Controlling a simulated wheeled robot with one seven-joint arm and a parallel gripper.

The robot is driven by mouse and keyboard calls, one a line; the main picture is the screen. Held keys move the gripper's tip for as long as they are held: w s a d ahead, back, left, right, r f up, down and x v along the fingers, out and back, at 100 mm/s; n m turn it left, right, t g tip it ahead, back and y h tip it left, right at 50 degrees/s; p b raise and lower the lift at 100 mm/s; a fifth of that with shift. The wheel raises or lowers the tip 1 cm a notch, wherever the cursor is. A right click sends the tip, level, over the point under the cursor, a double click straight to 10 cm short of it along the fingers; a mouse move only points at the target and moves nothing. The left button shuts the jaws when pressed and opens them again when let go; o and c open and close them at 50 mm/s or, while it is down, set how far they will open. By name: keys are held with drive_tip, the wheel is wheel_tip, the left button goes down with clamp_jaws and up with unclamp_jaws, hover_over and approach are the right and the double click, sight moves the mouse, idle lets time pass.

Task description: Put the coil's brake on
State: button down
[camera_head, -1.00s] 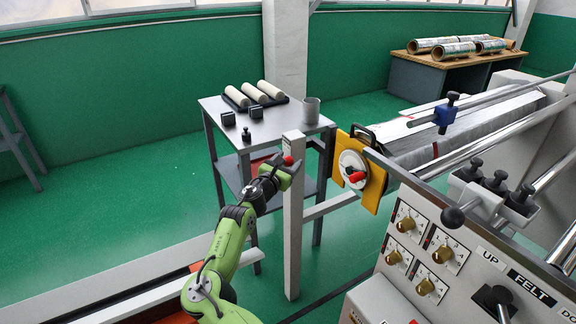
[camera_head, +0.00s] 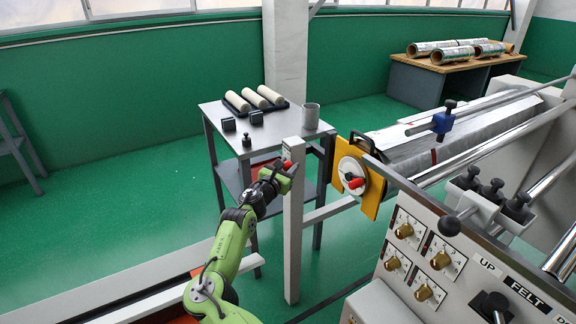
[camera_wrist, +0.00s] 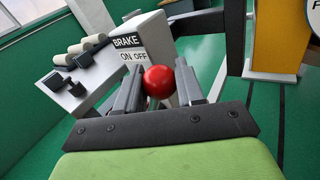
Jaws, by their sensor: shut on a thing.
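The brake lever's red ball knob (camera_wrist: 159,82) sits between the fingers of my gripper (camera_wrist: 160,92) in the wrist view. My gripper is shut on it. The knob also shows as a small red spot (camera_head: 287,165) by the white post (camera_head: 293,215) in the head view, with my gripper (camera_head: 281,174) at it. The post's head carries a BRAKE label (camera_wrist: 127,41) with an ON OFF label (camera_wrist: 133,55) below it. The knob is just below and right of the OFF word. The lever's stem is hidden behind my fingers.
A grey table (camera_head: 230,112) with pale rolls (camera_head: 257,97) and a grey cup (camera_head: 311,116) stands behind the post. The coil's yellow end plate (camera_head: 374,188) and the control console (camera_head: 450,265) are to the right. Open green floor lies left.

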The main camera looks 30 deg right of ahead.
drive_tip(key=shift+w+r+n+p, duration=0.35)
drive_tip(key=shift+r+p, duration=0.2)
drive_tip(key=shift+p, duration=0.6)
drive_tip(key=shift+w+f+y+p, duration=0.1)
drive_tip(key=shift+w+y+p, duration=0.05)
drive_tip(key=shift+y+p, duration=0.2)
drive_tip(key=shift+f, duration=0.1)
drive_tip(key=c, duration=0.8)
unclamp_jaws()
drive_tip(key=shift+o, duration=0.2)
drive_tip(key=shift+a, duration=0.1)
drive_tip(key=p+v, duration=0.2)
drive_tip(key=v, duration=1.3)
drive_tip(key=shift+a+p, duration=0.25)
drive_tip(key=shift+p, duration=0.1)
